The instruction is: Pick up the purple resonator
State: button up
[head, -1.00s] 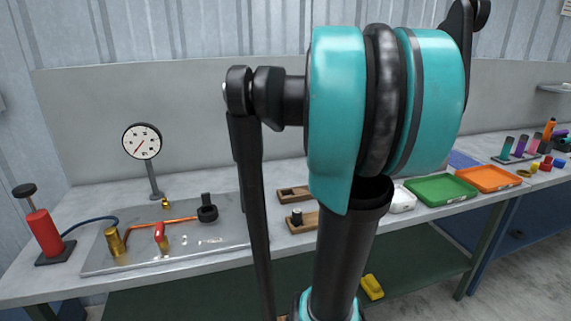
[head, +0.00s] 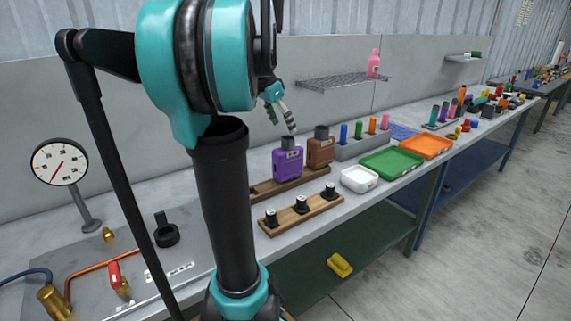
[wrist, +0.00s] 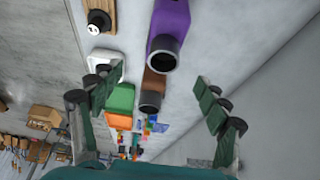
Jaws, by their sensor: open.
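The purple resonator (head: 288,164) is a boxy body with a dark round neck on top. It stands upright on a wooden rack on the bench, left of a brown resonator (head: 320,152). My gripper (head: 282,126) is open and empty, just above and behind the purple one's neck in the head view; the exact gap is unclear. In the wrist view the purple resonator (wrist: 170,24) shows at the top, its dark neck opening toward the camera, beyond the spread fingers (wrist: 154,80). The brown resonator (wrist: 152,88) shows lower, between the fingers.
A front wooden rack (head: 288,217) holds three small black pieces. A white tray (head: 360,179), a green tray (head: 392,162) and an orange tray (head: 426,146) lie to the right. A wire shelf (head: 345,81) is on the wall behind. A pressure gauge (head: 60,162) stands at left.

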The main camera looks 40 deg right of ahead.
aim_at(288, 136)
jog(key=x, duration=0.5)
jog(key=shift+d+f, duration=0.1)
jog(key=shift+f, duration=0.25)
jog(key=shift+x, duration=2.7)
jog(key=shift+w, duration=0.25)
jog(key=shift+c, duration=0.3)
jog(key=c, duration=1.1)
jog(key=shift+r, duration=0.15)
notch_tip(288, 136, up, 20)
